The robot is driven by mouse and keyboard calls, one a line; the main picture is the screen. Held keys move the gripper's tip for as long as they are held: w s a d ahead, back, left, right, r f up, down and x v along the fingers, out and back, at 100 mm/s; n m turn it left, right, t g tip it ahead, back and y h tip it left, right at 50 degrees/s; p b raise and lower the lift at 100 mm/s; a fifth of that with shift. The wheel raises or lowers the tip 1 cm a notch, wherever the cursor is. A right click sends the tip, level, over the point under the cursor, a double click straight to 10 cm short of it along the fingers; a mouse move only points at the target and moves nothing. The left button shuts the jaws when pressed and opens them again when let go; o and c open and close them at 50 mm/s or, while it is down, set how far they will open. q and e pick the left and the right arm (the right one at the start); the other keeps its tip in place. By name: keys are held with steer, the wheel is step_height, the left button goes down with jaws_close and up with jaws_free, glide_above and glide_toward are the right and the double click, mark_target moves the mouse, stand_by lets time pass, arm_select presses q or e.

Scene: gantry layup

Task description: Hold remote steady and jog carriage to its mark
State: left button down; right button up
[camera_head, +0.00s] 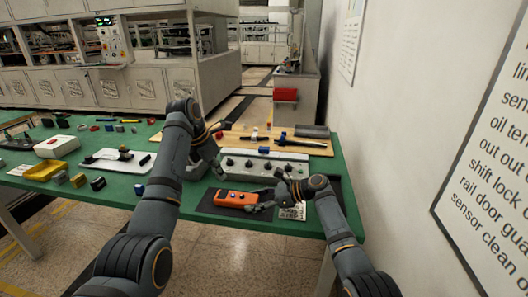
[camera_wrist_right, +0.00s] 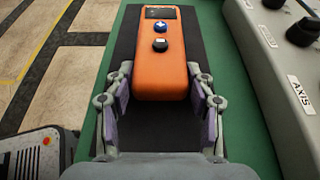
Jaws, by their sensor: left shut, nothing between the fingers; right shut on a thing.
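The orange remote (camera_head: 236,198) lies on a dark mat near the front edge of the green table. In the right wrist view the remote (camera_wrist_right: 162,72) shows a small dark screen, a blue button and a black button. My right gripper (camera_head: 262,207) is shut on its near end, with a finger on each side (camera_wrist_right: 160,100). My left gripper (camera_head: 217,170) is shut and empty above the table, beyond the remote and beside the grey control box (camera_head: 262,165). I cannot make out the carriage or its mark.
The control box has several black knobs and an AXIS label in the right wrist view (camera_wrist_right: 301,92). A wooden board (camera_head: 310,149) with tools lies behind it. A yellow tray (camera_head: 50,171) and small parts are at the left. A white wall stands close on the right.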

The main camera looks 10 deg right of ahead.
mark_target(231, 198)
stand_by(0.9)
arm_select(q)
steer(key=d+m+t+h, duration=0.1)
steer(key=m, duration=0.1)
steer(key=w+d+r+m+t+h, duration=0.1)
steer(key=m+t, duration=0.1)
steer(key=m+t+h, duration=0.1)
steer(key=m, duration=0.1)
steer(key=shift+w+d+r+m+t, duration=0.3)
steer(key=shift+w+d+r, duration=0.05)
steer(key=shift+d+r, duration=0.05)
steer(key=shift+f, duration=4.45)
steer(key=shift+f, duration=0.1)
steer(key=shift+f, duration=0.3)
